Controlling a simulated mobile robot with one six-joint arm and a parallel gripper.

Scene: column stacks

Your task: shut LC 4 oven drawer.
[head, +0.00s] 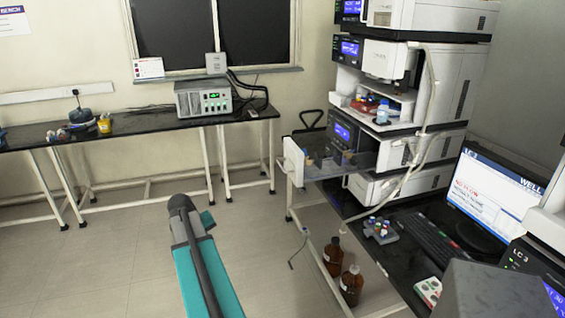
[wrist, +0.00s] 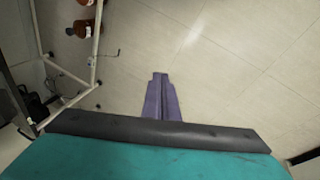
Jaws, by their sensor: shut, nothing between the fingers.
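In the head view an open drawer (head: 294,160) sticks out to the left from the middle of the instrument stack (head: 455,95). It has a white front panel and clear side walls, with small vials inside. I cannot read a label on it that says LC 4. My gripper (wrist: 160,76) shows in the wrist view as two purple-grey fingers closed together, empty, pointing over bare floor. In the head view my teal arm is low in the middle, left of and apart from the drawer; I cannot make out the fingers there. The drawer is not visible in the wrist view.
Brown bottles (head: 351,285) stand on the lower shelf of the right bench; they also show in the wrist view (wrist: 82,29). A monitor (head: 495,195) marked LC 3 and a keyboard (head: 428,235) are on the right. A black side bench (head: 140,125) is at the back. The floor between is clear.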

